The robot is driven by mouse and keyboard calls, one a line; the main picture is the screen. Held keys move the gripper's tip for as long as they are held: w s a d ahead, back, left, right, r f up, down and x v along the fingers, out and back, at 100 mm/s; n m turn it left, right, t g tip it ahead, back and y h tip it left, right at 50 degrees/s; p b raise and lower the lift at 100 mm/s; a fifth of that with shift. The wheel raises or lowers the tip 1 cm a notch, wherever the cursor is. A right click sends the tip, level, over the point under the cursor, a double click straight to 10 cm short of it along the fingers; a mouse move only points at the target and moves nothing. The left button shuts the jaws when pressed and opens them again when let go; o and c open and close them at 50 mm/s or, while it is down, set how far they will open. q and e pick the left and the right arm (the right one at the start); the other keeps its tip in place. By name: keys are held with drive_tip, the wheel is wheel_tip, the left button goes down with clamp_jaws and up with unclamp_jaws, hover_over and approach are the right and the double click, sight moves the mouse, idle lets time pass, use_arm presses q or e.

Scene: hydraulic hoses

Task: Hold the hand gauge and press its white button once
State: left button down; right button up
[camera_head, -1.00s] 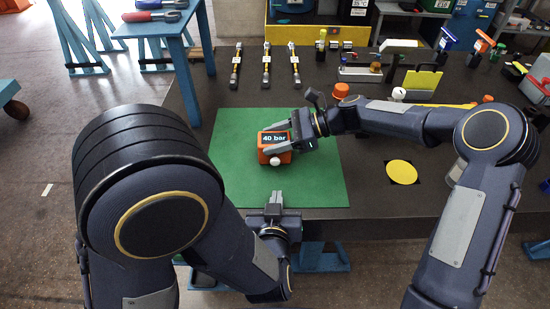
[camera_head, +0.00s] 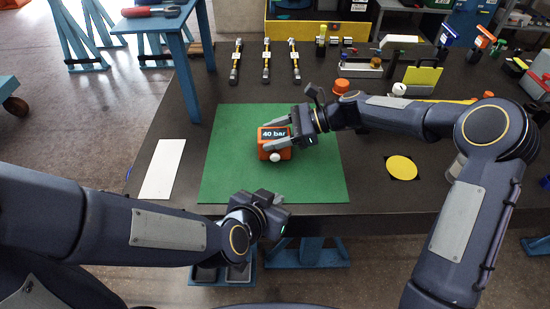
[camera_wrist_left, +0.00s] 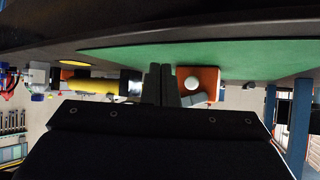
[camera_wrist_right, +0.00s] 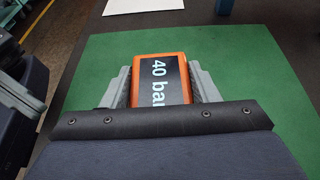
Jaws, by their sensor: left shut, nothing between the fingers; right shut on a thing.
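The orange hand gauge (camera_head: 275,152) has a black display reading "40 bar" and sits over the green mat (camera_head: 316,187). My right gripper (camera_head: 278,144) is shut on the gauge; its fingers press both sides in the right wrist view (camera_wrist_right: 163,88). The white button (camera_head: 275,158) is on the gauge's near side and also shows in the left wrist view (camera_wrist_left: 192,83). My left gripper (camera_head: 282,203) is shut and empty at the mat's front edge, below and apart from the button. Whether the gauge touches the mat is unclear.
A white plate (camera_head: 163,168) lies left of the mat. A yellow disc (camera_head: 402,168) lies to the right. An orange cap (camera_head: 341,86) is behind my right forearm.

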use_arm(q)
drive_tip(key=shift+w+a, duration=0.15)
drive_tip(key=shift+w, duration=4.1)
drive_tip(key=shift+w, duration=0.4)
drive_tip(key=shift+w, duration=0.6)
drive_tip(key=shift+s, duration=1)
drive_tip(key=shift+s, duration=2.55)
